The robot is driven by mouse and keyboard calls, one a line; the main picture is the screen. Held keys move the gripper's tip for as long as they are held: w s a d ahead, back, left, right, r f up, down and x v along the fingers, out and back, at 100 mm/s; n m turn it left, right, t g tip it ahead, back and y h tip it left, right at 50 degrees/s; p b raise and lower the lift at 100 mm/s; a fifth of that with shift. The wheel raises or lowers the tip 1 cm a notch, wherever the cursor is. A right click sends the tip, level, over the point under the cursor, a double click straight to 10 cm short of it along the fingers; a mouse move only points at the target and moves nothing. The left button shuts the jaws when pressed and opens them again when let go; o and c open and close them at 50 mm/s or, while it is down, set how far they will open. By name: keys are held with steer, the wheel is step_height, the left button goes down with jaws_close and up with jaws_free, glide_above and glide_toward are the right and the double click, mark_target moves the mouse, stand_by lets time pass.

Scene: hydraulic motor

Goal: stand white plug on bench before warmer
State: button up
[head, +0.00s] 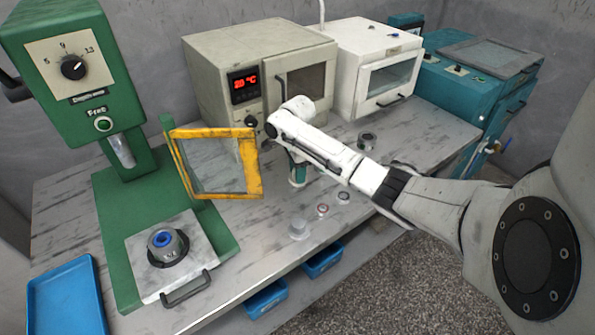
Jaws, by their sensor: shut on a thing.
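The warmer appears to be the beige box (262,72) with the red temperature display at the back of the bench (85,195). My gripper (297,176) points down in front of it, just above or at the bench top. It is shut on a small pale piece (297,184), mostly hidden by the fingers; I cannot tell for sure that this is the white plug. A pale stepped cylinder (298,230) stands near the bench's front edge, apart from my gripper.
Two small rings (322,210) lie near the front edge. A dark metal part (366,141) stands behind my arm. A green press (115,205) with a yellow-framed guard (252,165) is at left. A white oven (375,65) and teal machine (475,85) stand right.

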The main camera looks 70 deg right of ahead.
steer(key=shift+f, duration=0.15)
steer(key=o, duration=1.1)
steer(key=shift+c, duration=0.2)
step_height(320, 180, up, 12)
